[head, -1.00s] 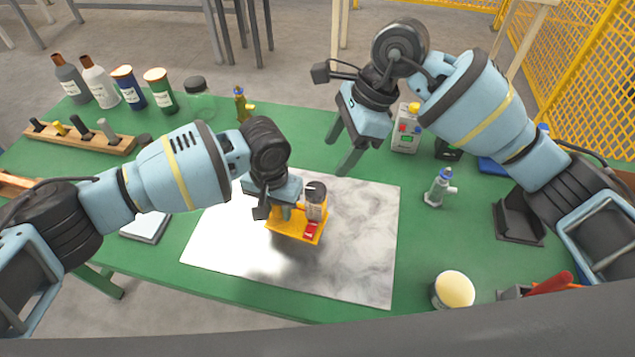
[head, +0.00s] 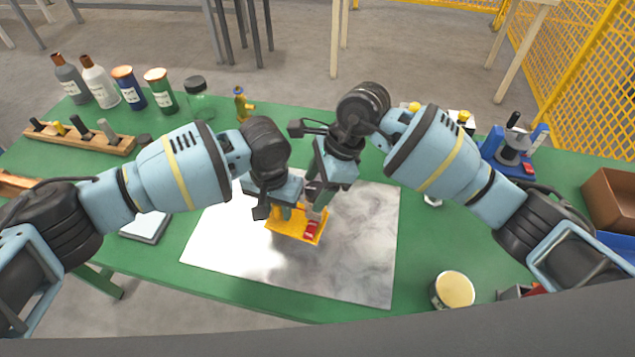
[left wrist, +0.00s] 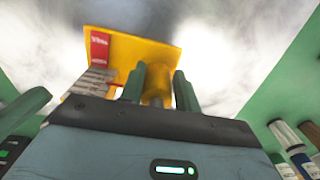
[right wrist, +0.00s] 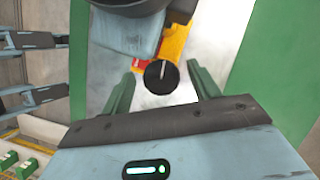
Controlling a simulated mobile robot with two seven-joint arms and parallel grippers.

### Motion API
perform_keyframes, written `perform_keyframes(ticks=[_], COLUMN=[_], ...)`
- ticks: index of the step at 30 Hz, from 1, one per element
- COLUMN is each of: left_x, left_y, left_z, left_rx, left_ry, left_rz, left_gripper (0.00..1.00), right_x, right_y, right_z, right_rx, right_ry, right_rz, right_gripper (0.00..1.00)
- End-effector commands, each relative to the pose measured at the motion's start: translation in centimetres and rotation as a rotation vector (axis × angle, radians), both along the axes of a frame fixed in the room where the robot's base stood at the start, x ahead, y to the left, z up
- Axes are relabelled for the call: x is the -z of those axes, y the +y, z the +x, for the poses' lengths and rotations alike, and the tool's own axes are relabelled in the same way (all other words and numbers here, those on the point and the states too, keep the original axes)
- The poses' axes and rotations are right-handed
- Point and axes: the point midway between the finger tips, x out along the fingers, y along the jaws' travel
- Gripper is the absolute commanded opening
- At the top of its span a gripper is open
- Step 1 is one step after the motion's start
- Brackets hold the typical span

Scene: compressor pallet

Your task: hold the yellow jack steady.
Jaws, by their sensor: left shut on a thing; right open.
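The yellow jack (head: 290,226) sits on the pale marbled plate (head: 350,260), with a red label on its base. It also shows in the left wrist view (left wrist: 135,50). My left gripper (head: 289,211) is shut on a yellow upright part of the jack, seen between its fingers in the left wrist view. In the right wrist view a round black top (right wrist: 163,77) with a white line lies between and beyond the fingers of my right gripper (right wrist: 163,88). That gripper is open, above the jack; contact cannot be told.
Several bottles and jars (head: 104,86) and a wooden rack (head: 85,139) stand at the left. A blue device (head: 510,150) and brown box (head: 612,198) are at the right. A cream-topped round container (head: 453,290) stands near the front edge. The plate's front right is clear.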

Motion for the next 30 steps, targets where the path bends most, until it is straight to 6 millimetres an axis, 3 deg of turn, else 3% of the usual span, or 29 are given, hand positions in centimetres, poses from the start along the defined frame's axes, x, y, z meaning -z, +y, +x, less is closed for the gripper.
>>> perform_keyframes(ticks=[1,11,29,30], left_x=[0.27,0.27,0.28,0.28], left_y=[0.21,0.21,0.27,0.27], left_z=[0.0,0.02,0.05,0.05], left_rx=[-0.003,-0.004,-0.006,-0.006], left_ry=[0.001,0.001,0.0,0.0], left_rz=[0.006,0.006,0.007,0.007], left_gripper=[0.0,0.0,0.0,0.0], right_x=[0.07,0.04,0.02,0.02], right_y=[-0.01,-0.03,-0.05,-0.05], right_z=[-0.01,-0.03,-0.12,-0.13], right_rx=[0.0,-0.001,0.101,0.101], right_ry=[0.001,0.002,0.004,0.004], right_rz=[0.0,0.0,-0.001,-0.001], right_gripper=[0.6,0.16,0.16,0.4])
